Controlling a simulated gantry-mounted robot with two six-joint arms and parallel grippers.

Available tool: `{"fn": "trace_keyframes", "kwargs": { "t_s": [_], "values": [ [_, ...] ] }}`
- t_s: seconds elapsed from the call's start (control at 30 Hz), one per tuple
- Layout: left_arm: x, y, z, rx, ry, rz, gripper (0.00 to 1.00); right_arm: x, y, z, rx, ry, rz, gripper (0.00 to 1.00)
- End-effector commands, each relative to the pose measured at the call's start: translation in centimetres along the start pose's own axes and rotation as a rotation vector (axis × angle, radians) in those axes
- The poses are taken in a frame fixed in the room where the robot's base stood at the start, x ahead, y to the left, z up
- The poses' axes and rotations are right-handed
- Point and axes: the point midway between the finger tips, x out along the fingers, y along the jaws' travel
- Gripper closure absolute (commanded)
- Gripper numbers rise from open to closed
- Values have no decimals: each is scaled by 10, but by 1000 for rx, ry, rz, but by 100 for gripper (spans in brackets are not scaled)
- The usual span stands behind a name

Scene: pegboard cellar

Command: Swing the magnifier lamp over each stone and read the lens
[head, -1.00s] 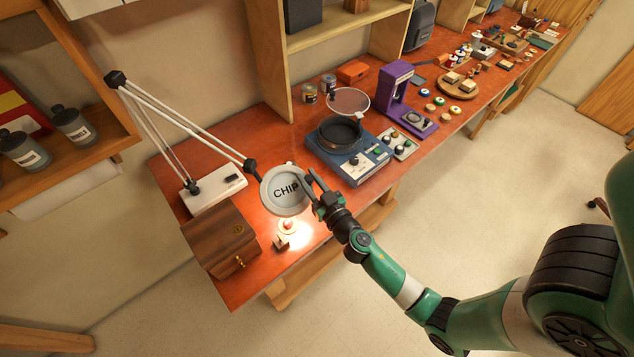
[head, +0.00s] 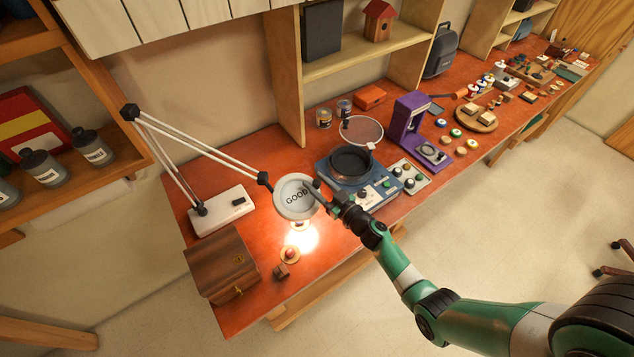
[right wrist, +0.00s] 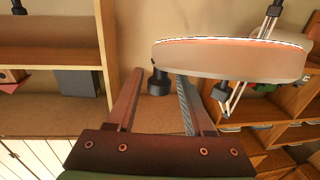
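The magnifier lamp's round pale head (head: 296,197) hangs over the bench on its white arm, and its lens reads "GOOD". A small reddish stone (head: 290,253) on a pale disc lies in the open, near the bench's front. Another pale disc (head: 300,226) shows partly below the lens rim; what lies on it is mostly hidden. My right gripper (head: 321,190) is at the right rim of the lamp head. In the right wrist view its fingers stand either side of a dark knob (right wrist: 158,82) on the lamp head. My left gripper is out of view.
A wooden box (head: 222,262) and a small brown block (head: 280,271) stand at the near end. The white lamp base (head: 222,211) is behind. A blue device with a dark pan (head: 350,164) and a grey knob panel (head: 411,177) lie close to the right of my gripper.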

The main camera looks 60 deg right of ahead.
Motion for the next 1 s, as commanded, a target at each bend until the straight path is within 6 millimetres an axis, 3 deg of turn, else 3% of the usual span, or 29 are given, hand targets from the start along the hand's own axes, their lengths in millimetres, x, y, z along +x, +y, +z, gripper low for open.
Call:
{"fn": "trace_keyframes", "kwargs": {
  "t_s": [0.3, 0.43, 0.8, 1.0],
  "values": [
    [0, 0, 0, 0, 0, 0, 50, 0, 0, 0, -1, 0, 1, 39],
    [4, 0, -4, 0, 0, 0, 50, -10, 1, -1, 0, -2, 2, 39],
    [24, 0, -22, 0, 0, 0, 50, -92, 0, -2, 1, -4, 4, 39],
    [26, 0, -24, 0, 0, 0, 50, -115, 0, -1, 0, -1, 3, 39]
  ]
}}
